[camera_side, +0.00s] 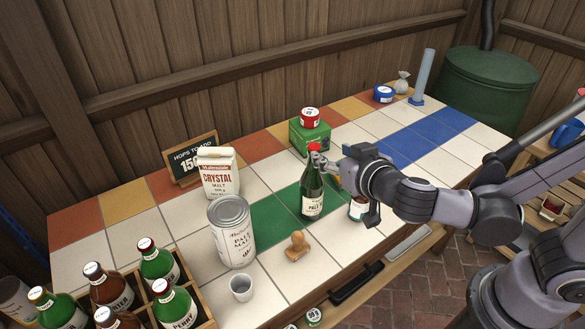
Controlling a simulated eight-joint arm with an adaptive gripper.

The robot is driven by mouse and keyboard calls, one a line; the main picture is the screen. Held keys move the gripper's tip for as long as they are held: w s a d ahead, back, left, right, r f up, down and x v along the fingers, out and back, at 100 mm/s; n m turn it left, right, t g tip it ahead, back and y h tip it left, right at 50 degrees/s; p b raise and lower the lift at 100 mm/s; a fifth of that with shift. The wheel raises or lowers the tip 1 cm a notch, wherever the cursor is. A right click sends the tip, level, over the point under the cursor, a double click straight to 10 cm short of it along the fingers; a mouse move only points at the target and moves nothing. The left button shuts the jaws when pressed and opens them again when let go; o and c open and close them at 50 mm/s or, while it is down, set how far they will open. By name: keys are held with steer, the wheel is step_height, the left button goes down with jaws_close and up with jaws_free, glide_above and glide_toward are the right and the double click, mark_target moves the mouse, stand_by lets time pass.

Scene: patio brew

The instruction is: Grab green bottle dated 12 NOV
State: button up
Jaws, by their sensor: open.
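A green bottle (312,192) with a red cap and a pale label stands upright on the green tiles at the middle of the table. The label's date is too small to read. My gripper (328,163) is open at the bottle's neck, just right of it and level with the part below the cap. I cannot tell whether the fingers touch the glass. More green bottles (158,262) stand with brown bottles (110,288) in a wooden crate (203,300) at the lower left; their dates cannot be read.
A pale malt can (232,232), a malt bag (218,173), a small cup (242,287) and a wooden stamp (297,246) stand left of the bottle. A green box (309,138) with a red-topped tin (310,118) is behind it. A small labelled jar (357,209) stands under my gripper.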

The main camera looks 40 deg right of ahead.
mark_target(315, 148)
steer(key=shift+x, duration=1.8)
steer(key=shift+a+x, duration=0.2)
steer(key=shift+x, duration=1.1)
steer(key=shift+a+x, duration=0.15)
steer(key=shift+x, duration=1.15)
steer(key=shift+f, duration=0.1)
steer(key=shift+c, duration=0.3)
jaws_close()
